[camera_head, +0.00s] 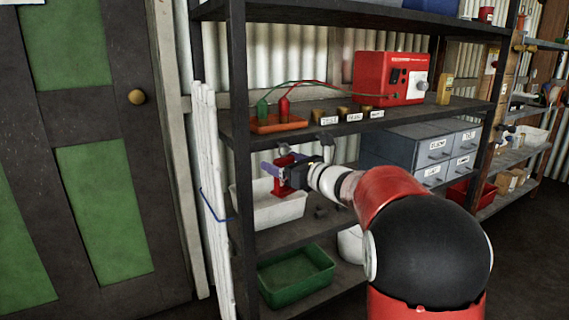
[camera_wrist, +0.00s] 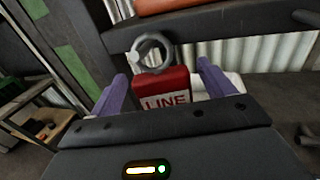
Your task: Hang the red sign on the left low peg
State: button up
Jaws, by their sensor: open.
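The red sign (camera_wrist: 166,84) has a white panel reading LINE and a grey ring (camera_wrist: 152,52) at its top. It stands between the two purple fingers of my gripper (camera_wrist: 162,74), which are open, with visible gaps on both sides. A pale round tip (camera_wrist: 133,58) shows at the ring's left side, just below the shelf edge; I cannot tell whether the ring is around a peg. In the head view the sign (camera_head: 287,177) is below the middle shelf, at my gripper (camera_head: 276,172). A grey peg (camera_head: 325,140) shows under that shelf, to the right.
A white bin (camera_head: 270,208) is beneath the sign on the lower shelf. A dark shelf post (camera_head: 240,150) stands close on the left. Grey drawers (camera_head: 420,150) are on the right. A green tray (camera_head: 295,277) sits below. The red box (camera_head: 388,78) is above.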

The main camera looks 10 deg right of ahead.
jog(key=v, duration=0.7)
jog(key=s+a+f+n+g+h, duration=0.1)
jog(key=s+a+f+n+g, duration=0.2)
jog(key=s+n, duration=0.35)
jog(key=s+a+f+n+g+b, duration=0.1)
jog(key=s+a+f+n+g, duration=0.3)
jog(key=s, duration=0.4)
jog(key=s+a+f+n+g+h, duration=0.1)
jog(key=s+a+f+n+g, duration=0.15)
jog(key=s+n, duration=0.45)
jog(key=s+d+f+n+h, duration=0.3)
jog(key=s+n+h, duration=0.1)
jog(key=s+n, duration=0.2)
jog(key=s+d+f+n+h, duration=0.3)
jog(key=s+n, duration=0.3)
jog(key=shift+s+f+h, duration=0.2)
jog(key=shift+s+h, duration=0.05)
jog(key=shift+h, duration=0.15)
jog(key=shift+d, duration=0.15)
